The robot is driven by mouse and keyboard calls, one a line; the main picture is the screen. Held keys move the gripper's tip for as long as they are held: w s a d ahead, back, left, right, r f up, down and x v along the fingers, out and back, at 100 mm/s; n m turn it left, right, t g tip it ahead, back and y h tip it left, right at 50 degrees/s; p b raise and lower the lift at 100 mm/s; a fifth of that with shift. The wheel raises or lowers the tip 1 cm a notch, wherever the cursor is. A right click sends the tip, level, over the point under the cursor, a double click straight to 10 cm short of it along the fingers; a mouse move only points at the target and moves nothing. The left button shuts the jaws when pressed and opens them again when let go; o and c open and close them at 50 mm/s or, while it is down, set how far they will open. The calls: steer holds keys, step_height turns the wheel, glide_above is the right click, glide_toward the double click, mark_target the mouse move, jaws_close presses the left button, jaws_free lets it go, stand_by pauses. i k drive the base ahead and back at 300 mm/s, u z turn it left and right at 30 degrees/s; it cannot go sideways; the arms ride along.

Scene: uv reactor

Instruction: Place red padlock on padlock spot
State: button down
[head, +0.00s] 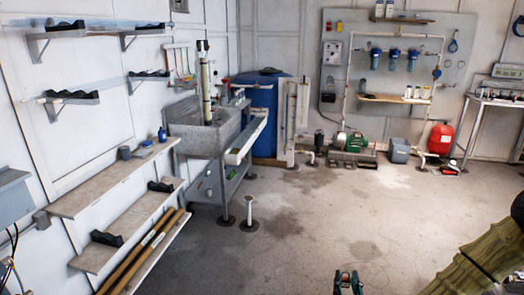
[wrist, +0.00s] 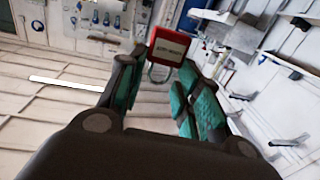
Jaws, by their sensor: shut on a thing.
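The red padlock (wrist: 170,47) shows in the wrist view with dark lettering on its face. It sits at the fingertips of my gripper (wrist: 158,70), which is shut on it, with a greenish-grey shackle (wrist: 158,74) between the green-padded fingers. In the head view my gripper (head: 348,281) shows at the bottom edge, above the floor; the padlock cannot be made out clearly there. I cannot pick out the padlock spot in either view.
Wall shelves (head: 115,193) with dark holders line the left. A grey sink (head: 207,131) and blue barrel (head: 262,112) stand behind. A green pump (head: 355,142) and red tank (head: 440,139) stand at the back wall. A short floor post (head: 249,211) rises mid-left. The central floor (head: 330,215) is clear.

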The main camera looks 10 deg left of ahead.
mark_target(139, 162)
steer(key=i, duration=1.4)
steer(key=u, duration=0.9)
steer(key=i, duration=1.2)
steer(key=u, duration=0.9)
steer(key=i, duration=0.35)
steer(key=u, duration=0.3)
